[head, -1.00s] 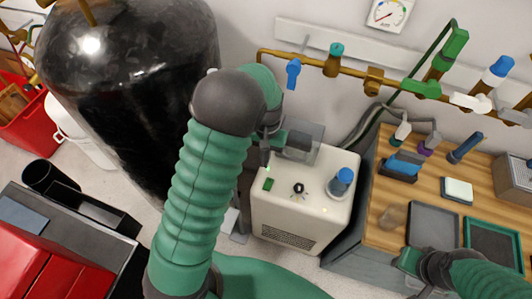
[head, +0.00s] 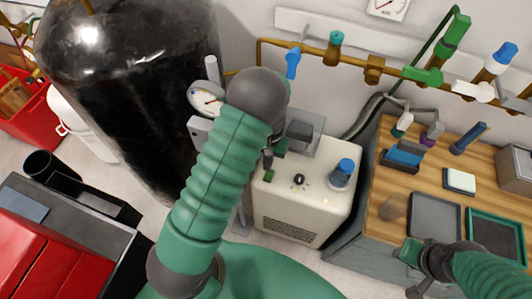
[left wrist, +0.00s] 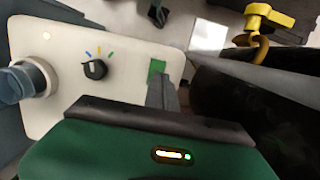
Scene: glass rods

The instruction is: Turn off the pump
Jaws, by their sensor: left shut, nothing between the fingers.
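The pump is a cream-white box (head: 300,215) on the floor beside the bench. Its top carries a green switch (head: 268,176), a black knob (head: 299,179) and a blue-capped cylinder (head: 342,174). The left wrist view shows the knob (left wrist: 95,69) with coloured marks around it and the green switch (left wrist: 157,68). A small light (left wrist: 46,36) glows at the corner. My left gripper (left wrist: 162,92) is shut and empty, its tips close to the switch; I cannot tell whether they touch. My right gripper (head: 409,252) hangs by the bench's front edge, its jaw opening unclear.
A large black tank (head: 130,95) stands left of the pump, with a dial gauge (head: 207,100) near my left arm. A brass pipe with valves (head: 375,68) runs along the wall behind. The wooden bench (head: 430,170) holds trays and small items at right.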

